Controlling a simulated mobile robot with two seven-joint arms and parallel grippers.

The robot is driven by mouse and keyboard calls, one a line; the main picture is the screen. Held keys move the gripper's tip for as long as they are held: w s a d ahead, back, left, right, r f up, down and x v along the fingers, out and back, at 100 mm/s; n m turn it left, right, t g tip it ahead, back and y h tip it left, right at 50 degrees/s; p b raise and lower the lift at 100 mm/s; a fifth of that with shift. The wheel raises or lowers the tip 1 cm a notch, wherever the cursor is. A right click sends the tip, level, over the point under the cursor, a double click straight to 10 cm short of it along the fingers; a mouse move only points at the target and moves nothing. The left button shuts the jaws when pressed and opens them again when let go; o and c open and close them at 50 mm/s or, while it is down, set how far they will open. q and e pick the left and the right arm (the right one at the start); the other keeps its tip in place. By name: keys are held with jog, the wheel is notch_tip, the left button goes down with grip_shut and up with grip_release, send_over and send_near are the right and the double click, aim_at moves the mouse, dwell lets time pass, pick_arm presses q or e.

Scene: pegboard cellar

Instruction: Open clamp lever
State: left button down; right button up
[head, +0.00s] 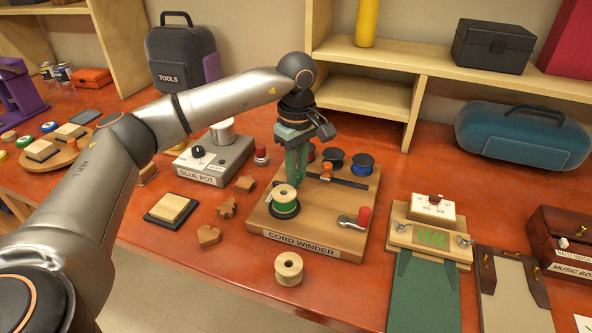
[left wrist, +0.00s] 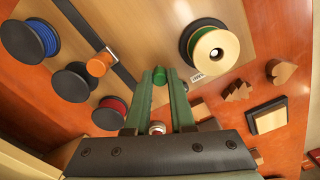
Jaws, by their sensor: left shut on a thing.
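The cord winder board (head: 318,240) lies on the red-brown bench. My left gripper (head: 296,182) points down over it, just behind the spool of green cord (head: 285,197). In the left wrist view, my left gripper (left wrist: 160,76) is shut on a small green knob (left wrist: 160,75), which shows between the fingertips. I cannot tell for sure whether this knob belongs to the clamp lever; its base is hidden. An orange knob (left wrist: 99,64) sits by the dark rail (left wrist: 95,35), apart from the fingers. My right gripper is not in view.
Red, black and blue spools (head: 362,164) stand at the board's back. A crank with a red handle (head: 364,216) is at its front right. The glue pot (head: 215,158) stands left, an empty spool (head: 288,269) in front. A shelf (head: 380,95) rises behind.

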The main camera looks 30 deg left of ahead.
pick_arm(q)
jog(key=shift+w+a+n, duration=0.2)
jog(key=shift+n, duration=0.6)
jog(key=c, duration=0.8)
grip_release()
jog(key=shift+o, duration=0.2)
notch_tip(320, 180, up, 13)
jog(key=shift+f+p, duration=0.2)
jog(key=shift+p, duration=0.15)
